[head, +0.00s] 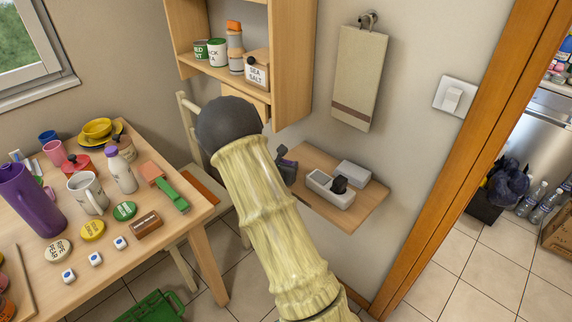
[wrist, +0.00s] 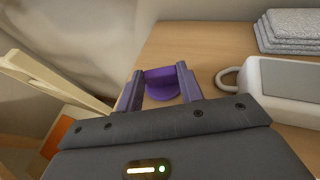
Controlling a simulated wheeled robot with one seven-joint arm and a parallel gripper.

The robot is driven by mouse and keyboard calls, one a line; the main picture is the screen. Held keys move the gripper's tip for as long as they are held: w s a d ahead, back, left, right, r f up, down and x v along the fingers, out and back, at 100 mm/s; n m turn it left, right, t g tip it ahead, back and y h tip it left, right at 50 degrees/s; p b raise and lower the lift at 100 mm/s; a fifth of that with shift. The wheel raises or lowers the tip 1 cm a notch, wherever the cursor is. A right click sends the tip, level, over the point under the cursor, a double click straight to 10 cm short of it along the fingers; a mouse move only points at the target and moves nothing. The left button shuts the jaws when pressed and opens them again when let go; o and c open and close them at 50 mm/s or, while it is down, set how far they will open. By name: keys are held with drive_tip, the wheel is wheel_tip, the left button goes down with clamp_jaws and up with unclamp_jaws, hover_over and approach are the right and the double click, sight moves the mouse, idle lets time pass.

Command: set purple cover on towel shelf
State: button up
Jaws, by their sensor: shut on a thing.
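The purple cover (wrist: 163,84) is a small round piece in the wrist view, held between the two fingers of my gripper (wrist: 165,88). In the wrist view it appears over the left part of the wooden towel shelf (wrist: 200,45); whether it touches the wood I cannot tell. In the head view my gripper (head: 287,167) is at the left end of the towel shelf (head: 368,212), partly hidden behind my arm. The cover cannot be made out clearly there.
A white container (head: 330,190) with a loop handle and a folded grey towel stack (head: 354,173) occupy the shelf's middle and back. A wooden chair (head: 190,122) stands left of the shelf. A beige towel (head: 357,80) hangs above. The crowded table (head: 200,205) is at left.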

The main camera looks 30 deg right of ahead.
drive_tip(key=o, duration=0.9)
drive_tip(key=shift+f, duration=0.1)
drive_tip(key=shift+o, duration=0.2)
drive_tip(key=v, duration=1.2)
drive_tip(key=shift+r, duration=0.25)
drive_tip(key=shift+s+d, duration=0.1)
